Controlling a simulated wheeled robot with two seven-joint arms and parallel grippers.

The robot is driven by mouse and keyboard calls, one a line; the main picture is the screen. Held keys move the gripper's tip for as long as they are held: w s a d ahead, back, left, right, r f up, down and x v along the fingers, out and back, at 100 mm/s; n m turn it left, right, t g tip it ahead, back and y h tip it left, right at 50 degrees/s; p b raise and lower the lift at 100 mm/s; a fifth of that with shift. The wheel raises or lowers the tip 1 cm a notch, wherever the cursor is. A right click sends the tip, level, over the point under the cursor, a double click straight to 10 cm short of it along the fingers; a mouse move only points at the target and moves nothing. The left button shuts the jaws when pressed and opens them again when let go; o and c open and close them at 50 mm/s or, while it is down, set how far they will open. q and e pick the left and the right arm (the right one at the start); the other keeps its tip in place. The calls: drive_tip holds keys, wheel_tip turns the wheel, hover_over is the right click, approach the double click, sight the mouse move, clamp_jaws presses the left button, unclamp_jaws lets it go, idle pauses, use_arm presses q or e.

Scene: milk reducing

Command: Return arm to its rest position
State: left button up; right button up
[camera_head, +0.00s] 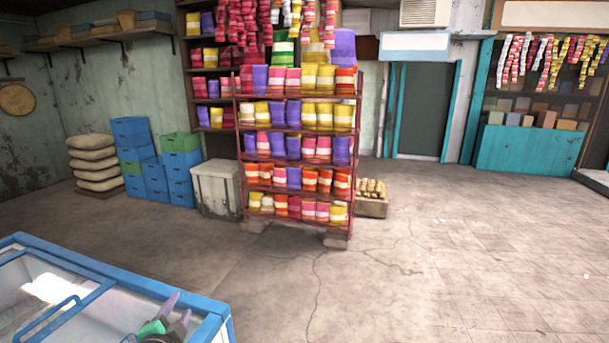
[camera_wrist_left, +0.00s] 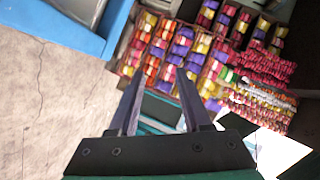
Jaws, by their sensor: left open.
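My left gripper (camera_head: 174,307) shows at the bottom of the head view, in front of the blue chest freezer's front right corner. In the left wrist view the same gripper (camera_wrist_left: 158,88) has its two dark fingers apart with nothing between them. My right gripper is in neither view. No milk carton can be made out.
The blue-framed, glass-topped freezer (camera_head: 105,272) fills the bottom left. A red rack (camera_head: 239,175) of colourful packets stands mid-floor. A grey bin (camera_head: 215,190), blue crates (camera_head: 156,180) and stacked sacks (camera_head: 94,160) stand at left. The floor (camera_head: 450,250) at right is clear.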

use_arm(q)
drive_tip(key=s+d+f+n+g+h, duration=0.25)
drive_tip(key=s+f+n+g, duration=0.35)
drive_tip(key=s, duration=0.5)
drive_tip(key=s+d+f+n+g+h, duration=0.1)
drive_tip(key=s+d+f+n+g, duration=0.3)
drive_tip(key=s+f, duration=0.65)
drive_tip(key=s+a+f+g+b, duration=0.1)
drive_tip(key=s+f+b, duration=0.15)
drive_tip(key=f, duration=1.15)
drive_tip(key=s+a+f+g+b, duration=0.1)
drive_tip(key=f+b, duration=0.3)
drive_tip(key=f, duration=1)
drive_tip(key=s+a+f+m+g+b, duration=0.1)
drive_tip(key=s+a+f+b, duration=0.1)
drive_tip(key=s+f, duration=1.4)
drive_tip(key=shift+s+a+f+g+y+b, duration=0.3)
drive_tip(key=shift+f+y+b, duration=0.15)
drive_tip(key=shift+f+b, duration=0.35)
